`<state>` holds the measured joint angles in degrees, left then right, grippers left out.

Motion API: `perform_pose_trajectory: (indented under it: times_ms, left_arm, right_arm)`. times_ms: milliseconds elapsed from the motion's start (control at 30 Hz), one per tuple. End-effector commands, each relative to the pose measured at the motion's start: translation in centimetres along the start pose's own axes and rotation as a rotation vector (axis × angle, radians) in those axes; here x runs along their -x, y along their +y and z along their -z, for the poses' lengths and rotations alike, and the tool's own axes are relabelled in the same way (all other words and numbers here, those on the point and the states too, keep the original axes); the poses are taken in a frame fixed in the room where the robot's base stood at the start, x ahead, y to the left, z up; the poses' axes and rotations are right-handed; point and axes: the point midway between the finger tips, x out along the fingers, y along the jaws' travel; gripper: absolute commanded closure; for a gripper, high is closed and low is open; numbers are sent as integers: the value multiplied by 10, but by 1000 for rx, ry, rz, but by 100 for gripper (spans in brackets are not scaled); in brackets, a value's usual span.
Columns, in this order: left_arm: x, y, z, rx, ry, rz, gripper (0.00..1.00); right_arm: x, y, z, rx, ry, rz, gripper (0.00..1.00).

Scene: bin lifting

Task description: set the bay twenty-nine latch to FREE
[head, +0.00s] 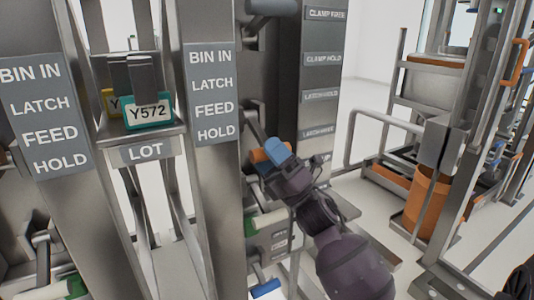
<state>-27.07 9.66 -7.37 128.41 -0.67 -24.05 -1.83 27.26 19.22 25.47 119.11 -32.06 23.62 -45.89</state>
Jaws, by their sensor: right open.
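My right gripper (271,154) reaches up from the lower right to a metal lever (254,126) beside the middle post. Orange and blue parts show at its tip; I cannot tell which are fingers and which are lever handle, or whether they touch. A label post (323,60) behind it carries clamp and latch plates, the lower latch plates (319,96) too small to read surely. Signs (211,95) on the nearer posts read BIN IN, LATCH, FEED, HOLD. No bay number twenty-nine is legible. My left gripper is out of view.
A green Y572 tag (149,112) stands on the LOT shelf (152,153). A white-and-green handle (265,222) and a blue handle (265,288) sit below my right gripper. An orange bin (427,202) and metal frames stand at right; some pale floor is clear between.

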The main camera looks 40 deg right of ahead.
Motion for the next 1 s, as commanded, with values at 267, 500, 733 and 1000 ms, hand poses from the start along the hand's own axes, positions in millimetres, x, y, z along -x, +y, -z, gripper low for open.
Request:
perform_pose_trajectory:
  times_ms: [267,500,733,1000]
  left_arm:
    - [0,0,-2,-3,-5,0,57]
    - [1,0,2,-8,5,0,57]
    - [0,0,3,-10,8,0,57]
    - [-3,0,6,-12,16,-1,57]
  right_arm:
    - [39,-2,0,-2,-2,6,32]
    - [81,-1,0,-1,-3,5,32]
    - [103,0,0,1,-1,3,32]
    - [106,0,0,1,0,0,32]
